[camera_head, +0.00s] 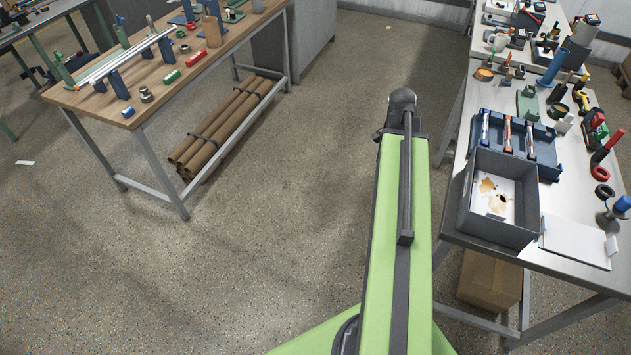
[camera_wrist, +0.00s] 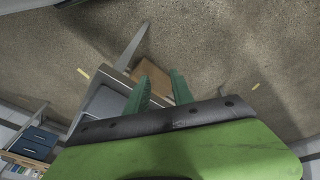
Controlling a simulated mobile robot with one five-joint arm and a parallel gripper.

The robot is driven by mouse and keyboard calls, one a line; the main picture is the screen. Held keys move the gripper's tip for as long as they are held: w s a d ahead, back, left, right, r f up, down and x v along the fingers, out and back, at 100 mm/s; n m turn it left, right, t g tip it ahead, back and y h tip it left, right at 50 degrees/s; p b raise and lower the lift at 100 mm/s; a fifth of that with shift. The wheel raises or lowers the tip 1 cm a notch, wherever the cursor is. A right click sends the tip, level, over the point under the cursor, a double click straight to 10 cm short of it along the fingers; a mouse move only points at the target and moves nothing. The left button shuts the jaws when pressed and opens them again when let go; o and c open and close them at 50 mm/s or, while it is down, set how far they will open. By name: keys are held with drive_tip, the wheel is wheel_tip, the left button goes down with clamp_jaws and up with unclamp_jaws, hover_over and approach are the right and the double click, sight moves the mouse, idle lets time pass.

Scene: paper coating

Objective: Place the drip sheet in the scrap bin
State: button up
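The drip sheet (camera_head: 488,208), white with orange-brown stains, lies inside a grey open-topped bin (camera_head: 484,228) on the right-hand table in the head view. No label shows on the bin, but it fits the scrap bin. In the wrist view my gripper (camera_wrist: 161,83) has two green fingers apart, with nothing seen between them but the background. It is over the floor near the table's edge, clear of the bin. My gripper's fingers cannot be made out in the head view.
The right table (camera_head: 566,256) also holds a blue tray (camera_head: 548,165), a white board (camera_head: 575,241) and several tools. A cardboard box (camera_head: 490,280) stands under it. A wooden workbench (camera_head: 90,98) with brown rolls (camera_head: 228,125) below is at left. The floor between is clear.

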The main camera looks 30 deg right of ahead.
drive_tip(key=w+a+n, duration=0.3)
drive_tip(key=a+n, duration=0.3)
drive_tip(key=a, duration=0.7)
drive_tip(key=w+a+f+n+y, duration=0.1)
drive_tip(key=w+a+n, duration=0.3)
drive_tip(key=a, duration=1)
drive_tip(key=w+a+n+t+y+b, duration=0.1)
drive_tip(key=w+a+n, duration=0.3)
drive_tip(key=a, duration=1)
drive_tip(key=n, duration=0.3)
drive_tip(key=shift+f+n, duration=0.3)
drive_tip(key=shift+f, duration=0.05)
